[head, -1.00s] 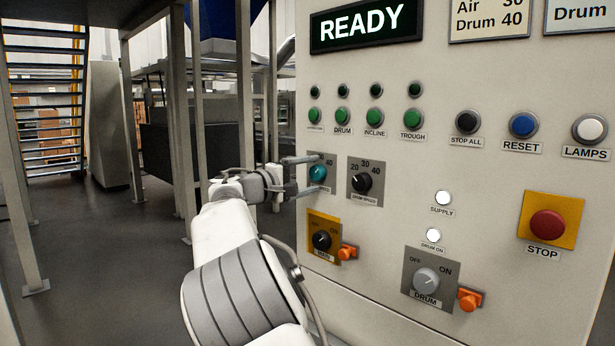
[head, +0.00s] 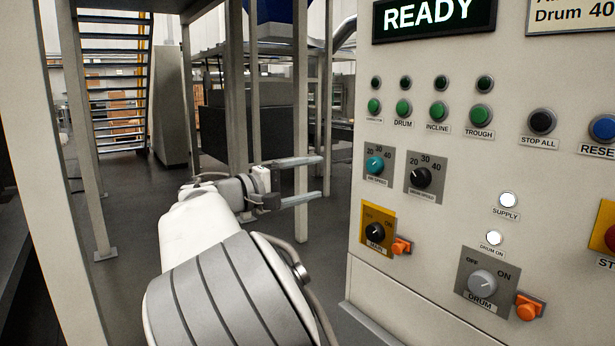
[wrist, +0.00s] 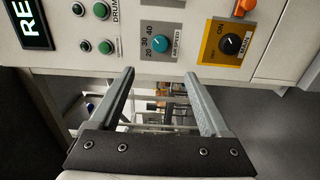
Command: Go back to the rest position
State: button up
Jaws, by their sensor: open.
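My gripper (head: 318,177) is open and empty in the head view, with its two fingers pointing right toward the control panel (head: 400,265). It stands a little left of the teal air speed knob (head: 375,164), apart from it. In the wrist view my gripper (wrist: 160,80) shows its fingers spread, with nothing between them but the background. The teal knob (wrist: 160,43) lies beyond the fingertips there, and the black main knob (wrist: 231,44) on its yellow plate is to its right.
The panel also carries a black drum speed knob (head: 420,178), a grey drum knob (head: 482,283), orange padlock-like parts (head: 529,307) and a READY display (head: 430,14). A metal post (head: 300,120) stands behind my gripper. Open floor (head: 230,200) lies left of the panel.

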jog(key=shift+s+a, duration=0.15)
jog(key=shift+a, duration=0.05)
jog(key=shift+d, duration=0.1)
jog(key=s+d+f+m+g+y, duration=0.25)
jog(key=s+d+f, duration=0.2)
jog(key=d, duration=0.45)
jog(key=s+d+f+m+g+y, duration=0.1)
jog(key=s+d+f+g+y, duration=0.3)
jog(key=s+d, duration=0.3)
jog(key=s+a+f+m+t+y, duration=0.15)
jog(key=s+f+y, duration=0.25)
jog(key=s, duration=0.8)
jog(key=s+f+m+y, duration=0.2)
jog(key=s+f+y, duration=0.2)
jog(key=s, duration=0.9)
notch_tip(320, 180, up, 20)
jog(key=p, duration=2)
jog(key=shift+w+a, duration=0.2)
